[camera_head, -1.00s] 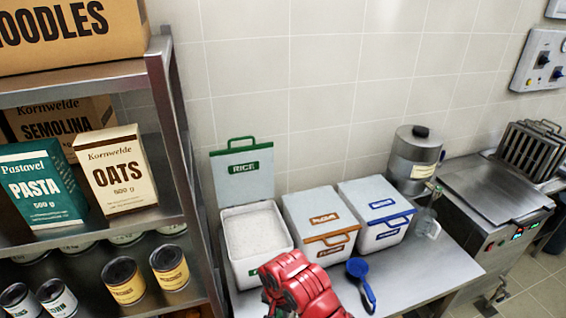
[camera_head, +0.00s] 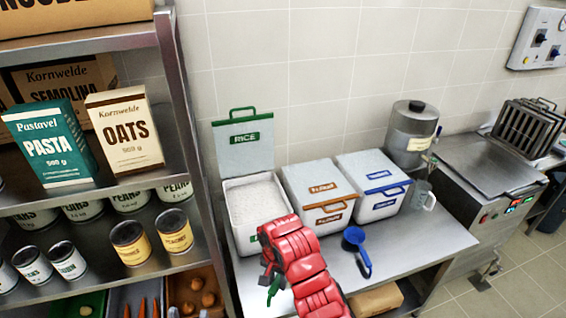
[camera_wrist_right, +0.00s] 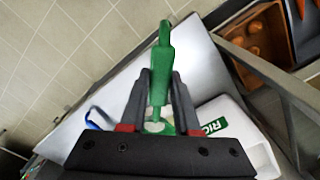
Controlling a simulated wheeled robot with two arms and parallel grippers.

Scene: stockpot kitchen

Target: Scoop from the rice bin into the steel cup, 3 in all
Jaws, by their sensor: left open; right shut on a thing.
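The white rice bin (camera_head: 283,229) stands on the steel table with its green-labelled lid (camera_head: 245,142) up and white rice (camera_head: 255,203) inside. The bin also shows in the right wrist view (camera_wrist_right: 225,108). My right gripper (camera_head: 270,283) is in front of the bin, partly hidden by my red arm. In the right wrist view my right gripper (camera_wrist_right: 160,80) is shut on the handle of a green scoop (camera_wrist_right: 161,60). The scoop's bowl is mostly hidden, so I cannot tell what it holds. I cannot make out a steel cup. My left gripper is not in view.
Two closed bins with orange (camera_head: 316,191) and blue (camera_head: 371,180) labels stand right of the rice bin. A blue scoop (camera_head: 357,250) lies before them. A clear jug (camera_head: 423,195) and a lidded steel canister (camera_head: 412,135) stand beyond. A loaded shelf (camera_head: 185,130) borders the left.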

